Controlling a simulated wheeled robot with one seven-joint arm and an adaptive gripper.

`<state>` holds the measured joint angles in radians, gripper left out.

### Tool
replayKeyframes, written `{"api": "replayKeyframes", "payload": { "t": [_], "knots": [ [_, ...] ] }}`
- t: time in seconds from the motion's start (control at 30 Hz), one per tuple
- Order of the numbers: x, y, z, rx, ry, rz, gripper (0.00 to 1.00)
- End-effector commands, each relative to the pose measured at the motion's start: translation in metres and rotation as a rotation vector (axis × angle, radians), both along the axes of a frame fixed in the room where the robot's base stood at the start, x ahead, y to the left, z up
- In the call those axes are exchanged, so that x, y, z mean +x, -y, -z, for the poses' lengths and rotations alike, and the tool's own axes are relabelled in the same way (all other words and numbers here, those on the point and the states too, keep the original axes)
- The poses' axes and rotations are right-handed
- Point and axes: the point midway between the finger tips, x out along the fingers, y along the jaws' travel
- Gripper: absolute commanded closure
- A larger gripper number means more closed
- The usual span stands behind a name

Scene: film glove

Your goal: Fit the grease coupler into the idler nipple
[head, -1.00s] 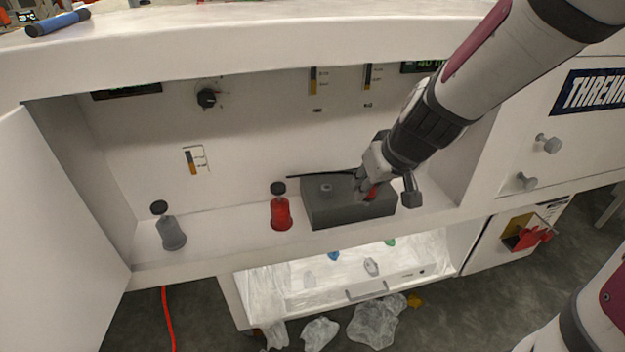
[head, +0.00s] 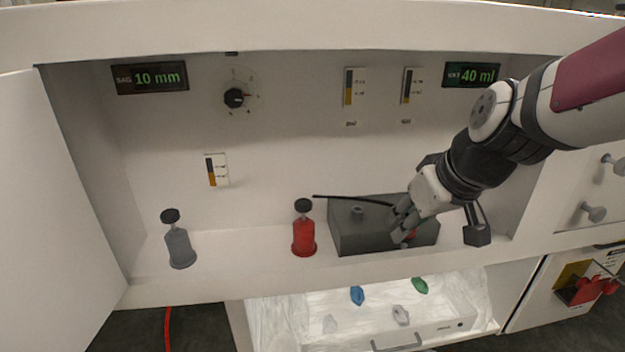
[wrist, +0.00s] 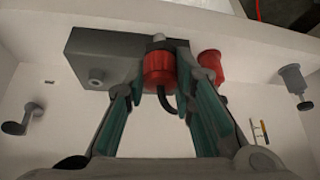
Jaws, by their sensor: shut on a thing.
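The grease coupler (wrist: 158,70) is a red cylinder held between my fingers in the wrist view. A black hose (head: 345,198) runs left from behind the gripper. A short round stub (head: 357,212) stands on the block's left part, and a round boss (wrist: 96,82) shows in the wrist view. I cannot tell which is the idler nipple, or whether the coupler touches the block.
A red bottle-like unit (head: 304,234) with a black knob stands left of the block, and a grey one (head: 179,246) further left. A dark crank-like part (head: 478,230) is right of the block. An open lined drawer (head: 440,328) lies below.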

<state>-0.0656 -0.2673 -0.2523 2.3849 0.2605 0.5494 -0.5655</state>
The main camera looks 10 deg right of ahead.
Motion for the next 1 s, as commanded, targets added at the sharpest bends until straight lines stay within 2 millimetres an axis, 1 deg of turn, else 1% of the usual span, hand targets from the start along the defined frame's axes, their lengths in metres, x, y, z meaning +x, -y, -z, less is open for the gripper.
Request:
{"api": "replayKeyframes", "payload": {
  "t": [0.03, 0.1, 0.3, 0.4, 0.5, 0.7, 0.93, 1.0],
  "knots": [
    [0.012, -0.003, 0.003, 0.0, -0.003, -0.001, 1.0],
    [0.029, -0.007, 0.002, -0.001, -0.002, -0.002, 1.0],
    [0.077, -0.017, 0.002, -0.001, -0.001, -0.002, 1.0],
    [0.096, -0.022, 0.002, 0.0, 0.0, -0.001, 1.0],
    [0.109, -0.025, 0.001, 0.0, 0.0, -0.001, 1.0],
    [0.123, -0.027, 0.001, 0.0, 0.0, 0.0, 1.0],
    [0.159, -0.036, 0.003, -0.001, -0.001, -0.002, 1.0],
    [0.156, -0.035, 0.012, 0.002, -0.001, -0.001, 1.0]
  ]
}}
